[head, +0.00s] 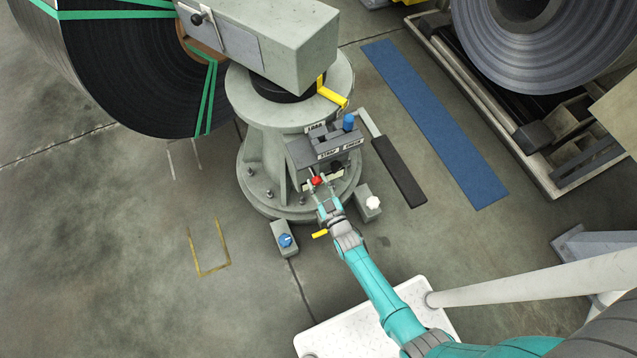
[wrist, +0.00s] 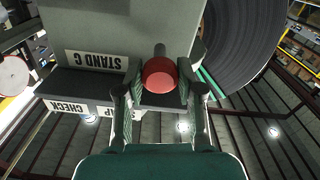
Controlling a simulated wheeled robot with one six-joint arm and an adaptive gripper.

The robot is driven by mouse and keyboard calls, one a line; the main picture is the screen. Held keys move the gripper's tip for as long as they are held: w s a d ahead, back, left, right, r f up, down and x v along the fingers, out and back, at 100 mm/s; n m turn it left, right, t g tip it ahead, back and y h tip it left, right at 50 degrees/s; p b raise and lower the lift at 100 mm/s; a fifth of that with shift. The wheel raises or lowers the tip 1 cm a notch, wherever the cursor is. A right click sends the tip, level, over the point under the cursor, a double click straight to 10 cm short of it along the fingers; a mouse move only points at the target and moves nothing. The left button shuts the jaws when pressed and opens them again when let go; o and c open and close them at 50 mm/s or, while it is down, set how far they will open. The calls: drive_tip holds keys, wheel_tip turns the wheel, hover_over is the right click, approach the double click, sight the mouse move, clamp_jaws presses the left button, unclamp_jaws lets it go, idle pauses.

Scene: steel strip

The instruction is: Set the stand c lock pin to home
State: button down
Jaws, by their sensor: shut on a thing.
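The lock pin's round red knob (head: 316,181) is at the front of the grey stand (head: 262,150), below the label plates. In the wrist view the red knob (wrist: 159,75) sits between my two fingers, with a dark stem behind it. A "STAND C" label (wrist: 96,62) is beside it on the grey body. My gripper (head: 322,187) is shut on the red knob; it also shows in the wrist view (wrist: 160,90). The pin's inner end is hidden, so I cannot tell its seating.
A yellow handle (head: 333,94), a blue knob (head: 349,122) and a black-gripped lever (head: 398,170) are close above and right. Low boxes with a blue knob (head: 285,240) and a white knob (head: 372,203) flank my wrist. A large dark coil (head: 135,75) stands left. The lower-left floor is clear.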

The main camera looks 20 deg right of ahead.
drive_tip(key=shift+w, duration=2.15)
drive_tip(key=shift+r, duration=0.1)
drive_tip(key=c, duration=0.7)
unclamp_jaws()
drive_tip(key=shift+w, duration=0.1)
drive_tip(key=s, duration=1.2)
